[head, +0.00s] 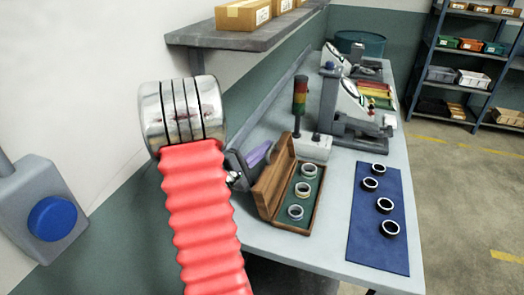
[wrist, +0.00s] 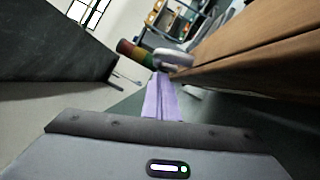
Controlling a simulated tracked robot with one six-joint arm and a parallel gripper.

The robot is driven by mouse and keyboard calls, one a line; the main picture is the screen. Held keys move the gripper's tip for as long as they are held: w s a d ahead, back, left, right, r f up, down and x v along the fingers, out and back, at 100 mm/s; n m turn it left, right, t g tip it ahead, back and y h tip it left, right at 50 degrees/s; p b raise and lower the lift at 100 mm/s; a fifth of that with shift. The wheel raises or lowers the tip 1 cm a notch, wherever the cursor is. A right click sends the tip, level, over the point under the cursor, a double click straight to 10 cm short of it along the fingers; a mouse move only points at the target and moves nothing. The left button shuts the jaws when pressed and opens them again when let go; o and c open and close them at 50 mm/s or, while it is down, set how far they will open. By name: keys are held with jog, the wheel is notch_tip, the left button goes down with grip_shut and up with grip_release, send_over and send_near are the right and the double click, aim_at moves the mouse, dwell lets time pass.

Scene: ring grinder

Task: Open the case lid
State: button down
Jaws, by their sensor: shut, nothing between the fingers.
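The wooden case (head: 303,213) stands on the bench with its lid (head: 273,178) raised on the left side, roughly upright. Its green interior is exposed and holds rings (head: 302,189). My gripper (head: 262,152), with purple fingers, is to the left of the lid, on its outer side. In the wrist view the purple fingers (wrist: 160,82) are together and empty, and a brown wooden face of the case (wrist: 262,50) runs along the right. I cannot tell whether the fingers touch the lid. The far side of my gripper is partly hidden.
A blue mat (head: 377,235) with several dark rings lies to the right. A grinder machine (head: 352,125) stands further back. A shelf (head: 235,34) with boxes hangs above.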

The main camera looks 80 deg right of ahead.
aim_at(273, 144)
jog(key=shift+s+a+r+m+y, duration=0.1)
jog(key=shift+s+r+m+y, duration=0.25)
jog(key=shift+s+m, duration=0.4)
jog(key=shift+s+a+r+m+y, duration=0.1)
jog(key=shift+s+r+m+y, duration=0.15)
jog(key=shift+s+r+m, duration=0.4)
jog(key=shift+s+f, duration=0.15)
jog(key=shift+f, duration=0.1)
jog(key=v, duration=1)
jog(key=shift+r, duration=0.1)
